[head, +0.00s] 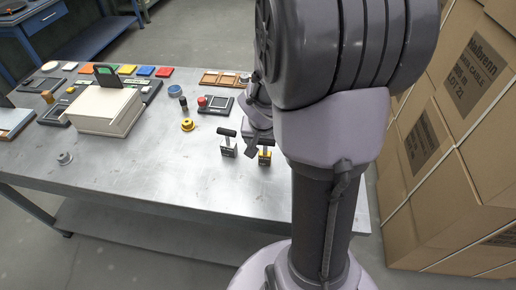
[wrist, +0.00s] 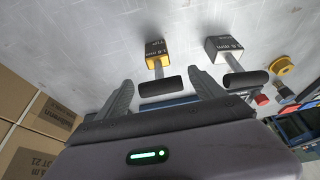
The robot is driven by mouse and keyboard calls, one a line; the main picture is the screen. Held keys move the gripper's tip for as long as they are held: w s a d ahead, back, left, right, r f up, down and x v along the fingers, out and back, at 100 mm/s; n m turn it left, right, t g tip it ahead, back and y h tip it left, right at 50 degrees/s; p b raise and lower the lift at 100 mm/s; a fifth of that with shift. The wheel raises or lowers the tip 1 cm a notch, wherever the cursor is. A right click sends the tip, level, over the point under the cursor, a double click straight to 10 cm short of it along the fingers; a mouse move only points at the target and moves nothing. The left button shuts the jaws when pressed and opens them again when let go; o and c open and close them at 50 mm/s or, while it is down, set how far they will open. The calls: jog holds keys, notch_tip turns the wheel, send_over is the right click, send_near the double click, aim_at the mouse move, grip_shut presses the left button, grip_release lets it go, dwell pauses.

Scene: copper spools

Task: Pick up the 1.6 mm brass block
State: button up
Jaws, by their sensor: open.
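The brass-coloured block (head: 265,158) has a dark bar handle on a post and stands on the metal table, left of my arm. In the wrist view the brass block (wrist: 158,50) is just beyond my fingertips, its handle between the two fingers. Its label is too small to read surely. A similar silver-grey block (head: 228,149) with a dark handle stands to its left; in the wrist view the grey block (wrist: 223,46) is to the right, outside the fingers. My gripper (wrist: 160,76) is open and empty. In the head view my arm hides most of it.
A yellow flanged spool (head: 187,125), a dark peg (head: 183,104) and a black tray with a red knob (head: 217,105) lie farther back. A cream box (head: 105,107) stands at the left. Stacked cartons (head: 460,130) are at the right. The table's front is mostly clear.

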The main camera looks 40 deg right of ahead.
aim_at(266, 146)
jog(key=b+x, duration=0.1)
jog(key=x, duration=0.2)
jog(key=shift+f, duration=0.3)
jog(key=shift+r, duration=0.15)
jog(key=shift+w, duration=0.1)
grip_shut()
jog(key=shift+r, duration=0.15)
